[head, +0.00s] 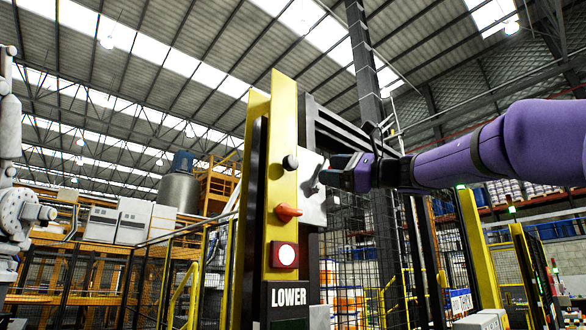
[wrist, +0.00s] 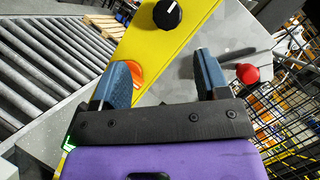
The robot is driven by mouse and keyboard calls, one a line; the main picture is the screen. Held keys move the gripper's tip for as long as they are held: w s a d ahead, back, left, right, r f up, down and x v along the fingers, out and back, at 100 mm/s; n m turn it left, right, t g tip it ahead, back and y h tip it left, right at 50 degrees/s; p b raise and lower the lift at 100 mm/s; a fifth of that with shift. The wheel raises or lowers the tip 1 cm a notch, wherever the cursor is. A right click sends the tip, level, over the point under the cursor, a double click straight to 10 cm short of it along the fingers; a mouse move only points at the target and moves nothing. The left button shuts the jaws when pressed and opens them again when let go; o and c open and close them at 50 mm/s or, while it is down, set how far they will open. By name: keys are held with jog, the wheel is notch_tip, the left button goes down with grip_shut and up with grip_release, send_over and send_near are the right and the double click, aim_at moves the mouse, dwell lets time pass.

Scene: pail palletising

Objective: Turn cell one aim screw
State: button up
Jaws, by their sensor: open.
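A yellow post (head: 283,120) carries a black knob (head: 290,162), an orange knob (head: 288,212) and a white button in a red housing (head: 285,254). No part is labelled as the aim screw, so I cannot tell which it is. In the wrist view the black knob with a white mark (wrist: 168,12) is beyond the fingers. The orange knob (wrist: 138,72) is partly hidden by the left finger. My purple arm's gripper (head: 336,172) is beside a grey plate (head: 311,190), right of the knobs. In the wrist view my gripper (wrist: 161,64) is open, with nothing held between its blue fingers.
A dark lever with a red ball end (wrist: 247,73) is right of the right finger. A roller conveyor (wrist: 50,60) lies at left. A "LOWER" sign (head: 289,297) is below the button. Wire mesh fencing (wrist: 290,110) stands at right.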

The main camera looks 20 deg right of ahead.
aim_at(295, 163)
jog(key=x, duration=0.7)
jog(key=r+x, duration=0.1)
jog(key=x, duration=0.3)
jog(key=shift+d+r, duration=0.1)
jog(key=shift+d, duration=0.15)
jog(key=shift+c, duration=0.2)
jog(key=c, duration=0.9)
